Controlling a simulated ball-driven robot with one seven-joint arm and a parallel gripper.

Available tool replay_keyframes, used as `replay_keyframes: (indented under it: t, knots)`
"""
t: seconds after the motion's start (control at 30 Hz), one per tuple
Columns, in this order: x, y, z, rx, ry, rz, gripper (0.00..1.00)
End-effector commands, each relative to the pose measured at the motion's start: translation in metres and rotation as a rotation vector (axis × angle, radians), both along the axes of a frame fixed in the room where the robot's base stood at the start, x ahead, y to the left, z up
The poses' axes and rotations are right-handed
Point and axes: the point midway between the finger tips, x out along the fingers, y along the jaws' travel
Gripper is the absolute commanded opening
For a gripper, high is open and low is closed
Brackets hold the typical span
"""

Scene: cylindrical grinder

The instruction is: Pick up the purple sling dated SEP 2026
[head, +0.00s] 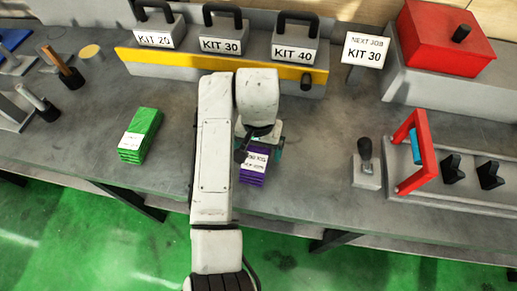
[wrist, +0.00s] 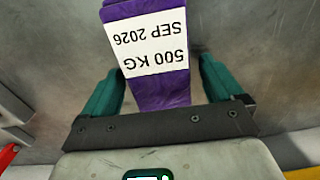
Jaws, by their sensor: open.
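The purple sling (head: 253,176) lies folded on the grey bench, partly covered by my arm in the head view. In the wrist view the purple sling (wrist: 148,12) has a white label that reads 500 KG, SEP 2026, upside down. My gripper (wrist: 160,85) is open, with one teal finger on each side of the sling. Gaps show between the fingers and the sling; I cannot tell how low the fingertips are. In the head view my gripper (head: 262,147) is over the sling's far end, mostly hidden by my arm.
A green sling (head: 140,134) lies to the left. Behind stand KIT 20 (head: 155,32), KIT 30 (head: 221,38) and KIT 40 (head: 296,46) in a yellow-fronted rack. A NEXT JOB KIT 30 sign (head: 365,50) and red-framed fixture (head: 412,150) are right. Bench between slings is clear.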

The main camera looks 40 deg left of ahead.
Motion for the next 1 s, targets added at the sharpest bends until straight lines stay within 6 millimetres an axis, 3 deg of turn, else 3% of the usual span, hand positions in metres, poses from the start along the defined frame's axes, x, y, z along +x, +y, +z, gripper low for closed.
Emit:
replay_keyframes:
  t: [0.3, 1.0]
  knots:
    - [-0.0002, 0.0000, -0.0048, 0.000, 0.000, 0.000, 0.92]
    - [0.0001, 0.0003, -0.0038, 0.002, -0.001, 0.000, 0.26]
